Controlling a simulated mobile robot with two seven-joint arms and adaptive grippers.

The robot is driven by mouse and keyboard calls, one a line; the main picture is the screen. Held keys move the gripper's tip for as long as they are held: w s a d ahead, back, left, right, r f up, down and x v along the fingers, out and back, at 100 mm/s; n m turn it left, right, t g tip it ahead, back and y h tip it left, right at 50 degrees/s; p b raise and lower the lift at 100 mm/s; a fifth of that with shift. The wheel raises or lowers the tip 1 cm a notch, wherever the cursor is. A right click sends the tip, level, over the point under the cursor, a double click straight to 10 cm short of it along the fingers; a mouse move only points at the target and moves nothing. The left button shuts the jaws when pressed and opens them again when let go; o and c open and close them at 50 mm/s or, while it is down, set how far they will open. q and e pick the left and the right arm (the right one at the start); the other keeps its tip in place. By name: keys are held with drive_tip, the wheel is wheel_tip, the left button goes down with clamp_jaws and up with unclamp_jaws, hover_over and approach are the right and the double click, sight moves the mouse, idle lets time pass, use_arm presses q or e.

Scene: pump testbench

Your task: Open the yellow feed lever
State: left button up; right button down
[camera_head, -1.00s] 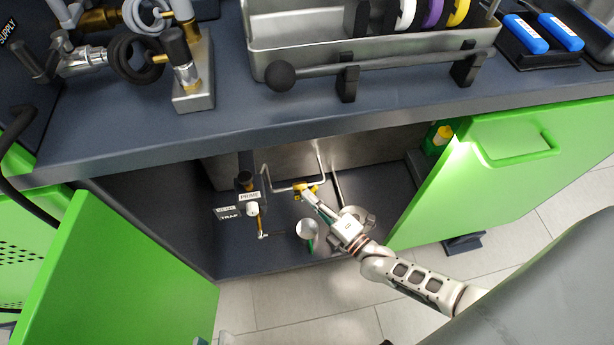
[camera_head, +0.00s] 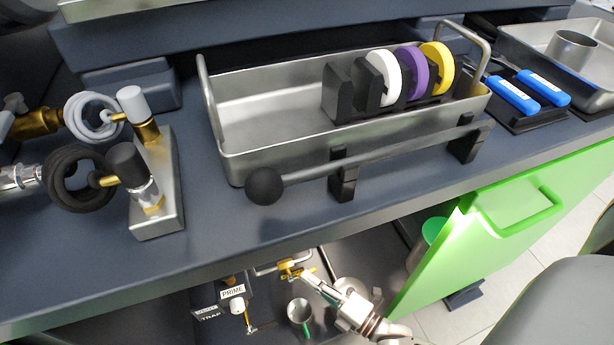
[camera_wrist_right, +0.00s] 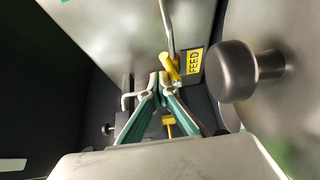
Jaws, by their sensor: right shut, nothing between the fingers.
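The yellow feed lever (camera_head: 290,268) is on pipework inside the open cabinet under the bench. In the right wrist view the yellow lever (camera_wrist_right: 170,68) stands beside a yellow FEED label (camera_wrist_right: 194,62), just beyond my fingertips. My right gripper (camera_head: 306,275) reaches into the cabinet from the lower right, its tips close to the lever. In the wrist view the right gripper (camera_wrist_right: 159,78) has its tips together with nothing between them. Whether a tip touches the lever, I cannot tell. My left gripper is not in view.
The bench edge overhangs the cabinet. A green door (camera_head: 500,225) stands open at right. A PRIME label (camera_head: 232,292) is left of the lever, and a metal cup (camera_head: 299,310) stands below it. A dark round knob (camera_wrist_right: 232,72) is right of the fingers.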

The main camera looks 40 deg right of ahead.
drive_tip(key=shift+d, duration=0.1)
idle(0.3)
idle(0.3)
wheel_tip(320, 180, up, 10)
idle(0.5)
idle(0.5)
